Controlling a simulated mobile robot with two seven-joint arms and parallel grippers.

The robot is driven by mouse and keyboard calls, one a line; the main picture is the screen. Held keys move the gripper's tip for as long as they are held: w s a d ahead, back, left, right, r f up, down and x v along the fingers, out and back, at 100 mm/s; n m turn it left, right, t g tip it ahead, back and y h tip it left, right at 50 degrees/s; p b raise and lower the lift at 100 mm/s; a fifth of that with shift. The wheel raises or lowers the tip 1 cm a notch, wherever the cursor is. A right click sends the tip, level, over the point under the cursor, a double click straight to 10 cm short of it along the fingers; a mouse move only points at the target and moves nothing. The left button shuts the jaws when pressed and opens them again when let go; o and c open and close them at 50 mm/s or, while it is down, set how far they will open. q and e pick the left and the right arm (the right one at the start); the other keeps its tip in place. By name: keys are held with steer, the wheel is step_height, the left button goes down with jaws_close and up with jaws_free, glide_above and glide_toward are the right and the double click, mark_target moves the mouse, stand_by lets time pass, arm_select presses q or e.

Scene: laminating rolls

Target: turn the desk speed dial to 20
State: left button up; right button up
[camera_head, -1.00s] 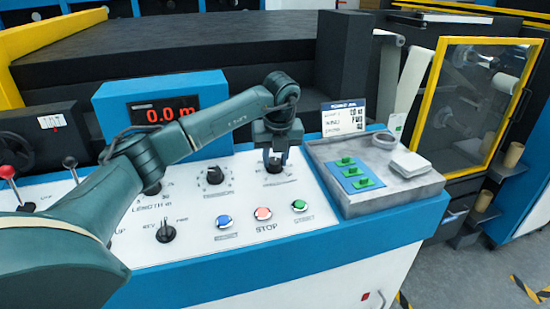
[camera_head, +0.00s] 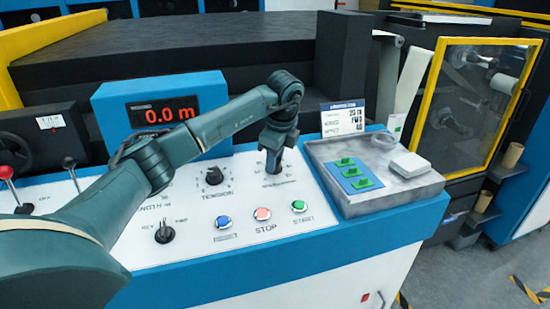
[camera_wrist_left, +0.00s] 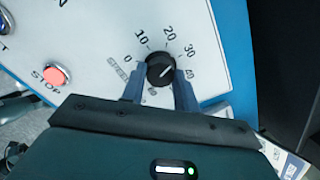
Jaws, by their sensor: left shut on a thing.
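The speed dial is a black knob (camera_wrist_left: 160,69) with a short white mark and a scale from 0 to 40 around it on the white panel. The mark seems to point toward the upper right, around the 30 side; its exact reading is hard to tell. My left gripper (camera_wrist_left: 158,90) is shut on the knob, one finger on each side. In the head view my left gripper (camera_head: 272,168) stands over the dial at the right of the panel and hides it. My right gripper is not in view.
The tension dial (camera_head: 214,175) is left of the gripper. Blue, red and green buttons (camera_head: 262,213) sit in front. A grey tray (camera_head: 395,200) with green-topped pieces is close on the right, with a small sign (camera_head: 343,118) behind it. The display (camera_head: 165,112) reads 0.0 m.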

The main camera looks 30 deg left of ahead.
arm_select(q)
steer(key=n, duration=0.4)
steer(key=shift+r+n, duration=0.1)
steer(key=shift+n, duration=0.2)
stand_by(0.3)
steer(key=o, duration=1)
steer(key=w+v, duration=0.1)
steer(key=v, duration=0.6)
steer(key=w+a+v, duration=0.1)
steer(key=v, duration=0.5)
glide_above(278, 173)
steer(key=d, duration=0.1)
steer(key=shift+s+r+p, duration=0.1)
steer(key=shift+s+p, duration=0.15)
steer(key=shift+p, duration=0.15)
